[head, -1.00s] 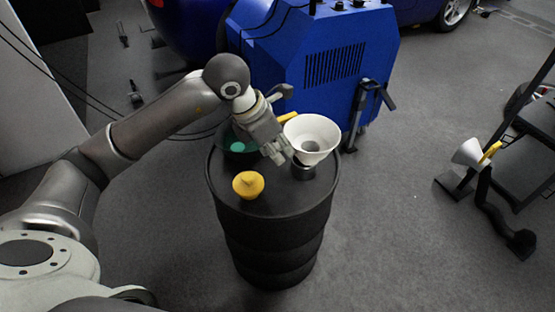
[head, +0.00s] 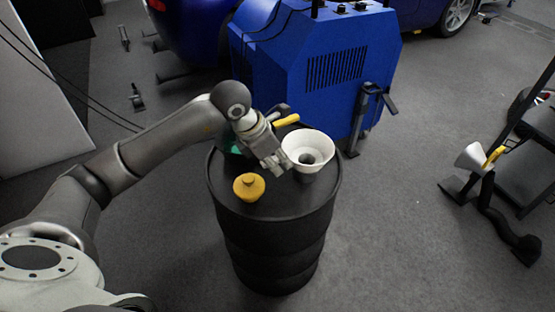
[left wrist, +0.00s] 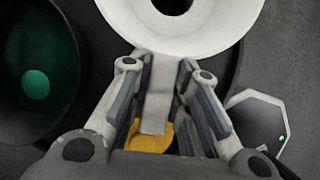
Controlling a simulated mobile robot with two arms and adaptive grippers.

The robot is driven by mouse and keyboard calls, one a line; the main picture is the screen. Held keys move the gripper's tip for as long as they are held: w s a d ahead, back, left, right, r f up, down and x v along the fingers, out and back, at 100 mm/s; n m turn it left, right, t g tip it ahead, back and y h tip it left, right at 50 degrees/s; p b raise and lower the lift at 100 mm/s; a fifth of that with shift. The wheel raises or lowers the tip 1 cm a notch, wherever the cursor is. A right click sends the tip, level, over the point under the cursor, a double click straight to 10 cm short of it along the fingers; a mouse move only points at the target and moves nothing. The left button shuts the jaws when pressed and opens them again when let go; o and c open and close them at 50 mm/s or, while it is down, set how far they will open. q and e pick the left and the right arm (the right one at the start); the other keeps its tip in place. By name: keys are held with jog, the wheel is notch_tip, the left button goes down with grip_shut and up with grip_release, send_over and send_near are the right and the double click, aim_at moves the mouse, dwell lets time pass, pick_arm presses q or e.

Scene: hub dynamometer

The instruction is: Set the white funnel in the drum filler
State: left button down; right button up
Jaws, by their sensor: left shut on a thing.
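The white funnel (head: 298,146) is wide side up over the right part of the black drum's top (head: 268,206). My left gripper (head: 279,163) is shut on the funnel's tab. In the left wrist view, the pale tab lies between the fingers (left wrist: 157,88), and the white funnel (left wrist: 222,28) fills the top. The drum filler's opening is hidden under the funnel in the head view, so I cannot tell whether the spout is inside it. My right gripper is not in view.
A yellow knobbed piece (head: 249,187) stands on the drum near the gripper. A dark bowl with green inside (left wrist: 35,75) is beside it. A blue machine (head: 310,65) stands close behind.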

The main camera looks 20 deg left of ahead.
pick_arm(q)
jog(key=c, duration=1.4)
grip_release()
jog(key=shift+o, duration=0.2)
jog(key=shift+r+p, duration=0.15)
jog(key=shift+p, duration=0.15)
jog(key=p+v, duration=0.1)
jog(key=v, duration=0.5)
jog(key=shift+a+r, duration=0.1)
jog(key=shift+r, duration=0.1)
jog(key=p+v, duration=0.1)
jog(key=v, duration=0.4)
jog(key=shift+s+r, duration=0.1)
jog(key=shift+r, duration=0.15)
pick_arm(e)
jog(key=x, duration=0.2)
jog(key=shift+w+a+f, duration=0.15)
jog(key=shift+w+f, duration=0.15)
